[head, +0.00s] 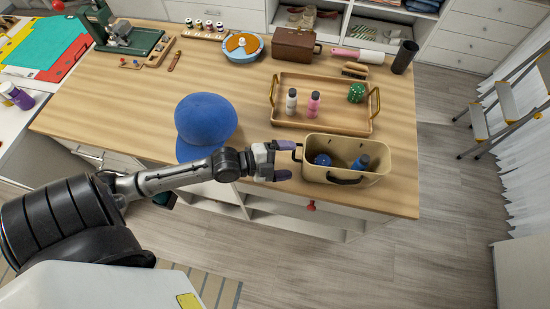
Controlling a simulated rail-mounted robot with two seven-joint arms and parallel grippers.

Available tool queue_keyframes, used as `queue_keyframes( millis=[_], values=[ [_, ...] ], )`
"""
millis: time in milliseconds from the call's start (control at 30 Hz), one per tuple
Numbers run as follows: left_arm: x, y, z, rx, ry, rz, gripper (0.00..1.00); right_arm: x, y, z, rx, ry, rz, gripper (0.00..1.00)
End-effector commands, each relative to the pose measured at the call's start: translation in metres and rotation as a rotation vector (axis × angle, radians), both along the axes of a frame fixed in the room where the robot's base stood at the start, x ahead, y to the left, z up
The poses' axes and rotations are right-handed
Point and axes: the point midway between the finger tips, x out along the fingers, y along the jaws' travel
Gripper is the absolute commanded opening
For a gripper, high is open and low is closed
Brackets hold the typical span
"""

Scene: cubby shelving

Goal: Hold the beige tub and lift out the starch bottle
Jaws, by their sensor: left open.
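The beige tub (345,180) stands near the front right edge of the wooden table, with dark handles on its front and left side. A blue bottle (361,163) with a dark cap leans inside it at the right; I take it as the starch bottle, but its label is not readable. A dark blue ball-like item (322,159) lies in the left of the tub. My left gripper (287,160) is open at the tub's left end, its fingers close to the left handle; whether they touch it, I cannot tell. My right gripper is not in view.
A wooden tray (325,124) with a white bottle (291,102), a pink bottle (313,104) and a green die-like cube (356,92) sits just behind the tub. A blue cap (205,122) lies left of my gripper. The tabletop's left middle is clear.

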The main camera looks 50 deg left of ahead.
Motion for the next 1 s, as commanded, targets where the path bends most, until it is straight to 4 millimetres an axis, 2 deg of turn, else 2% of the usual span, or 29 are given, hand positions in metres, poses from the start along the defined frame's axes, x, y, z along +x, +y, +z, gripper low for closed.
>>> queue_keyframes(
  millis=[200,633,1000],
  values=[
    [0.017,-0.009,-0.004,-0.003,0.001,0.001,0.88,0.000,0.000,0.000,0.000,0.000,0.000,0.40],
    [0.022,-0.012,-0.006,0.000,0.002,0.000,0.88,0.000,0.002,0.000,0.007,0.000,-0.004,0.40],
    [0.021,-0.012,-0.007,0.000,0.004,0.000,0.53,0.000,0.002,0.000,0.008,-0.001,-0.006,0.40]
  ],
)
